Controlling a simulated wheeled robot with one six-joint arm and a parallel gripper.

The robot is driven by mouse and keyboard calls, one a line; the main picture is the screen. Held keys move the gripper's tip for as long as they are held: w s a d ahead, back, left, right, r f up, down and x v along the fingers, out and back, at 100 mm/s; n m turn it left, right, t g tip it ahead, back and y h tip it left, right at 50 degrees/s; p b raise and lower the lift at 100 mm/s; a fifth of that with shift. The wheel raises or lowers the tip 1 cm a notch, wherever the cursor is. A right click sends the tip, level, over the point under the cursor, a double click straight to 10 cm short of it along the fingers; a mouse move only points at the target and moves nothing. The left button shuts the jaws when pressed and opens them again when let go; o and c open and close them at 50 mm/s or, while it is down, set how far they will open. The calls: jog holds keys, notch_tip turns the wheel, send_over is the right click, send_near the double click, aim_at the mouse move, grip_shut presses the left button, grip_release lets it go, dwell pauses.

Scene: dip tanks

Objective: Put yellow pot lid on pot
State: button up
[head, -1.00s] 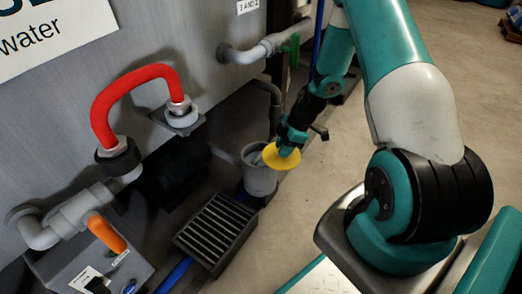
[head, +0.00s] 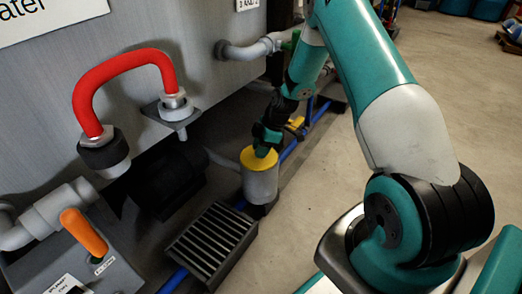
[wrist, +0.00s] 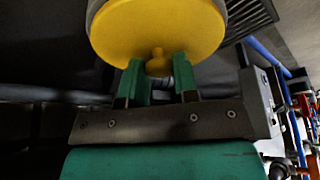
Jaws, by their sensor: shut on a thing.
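The yellow lid (head: 254,160) is on top of the grey pot (head: 260,186) in the head view and appears to cover its opening. In the wrist view the lid (wrist: 158,28) is a yellow disc with a small knob, and a strip of the pot's pale wall shows beside it. My gripper (head: 265,149) is above the lid, and its green fingers (wrist: 158,70) are shut on the lid's knob. Whether the lid is fully seated all round is hard to tell.
A black slatted grate (head: 212,240) is in front of the pot. A grey tank with a red curved pipe (head: 125,85) stands at left. An orange-handled valve (head: 84,232) is at lower left. A blue pipe (head: 290,150) runs behind the pot. Open floor is at right.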

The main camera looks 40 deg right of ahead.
jog(key=o, duration=0.9)
jog(key=shift+f, duration=0.1)
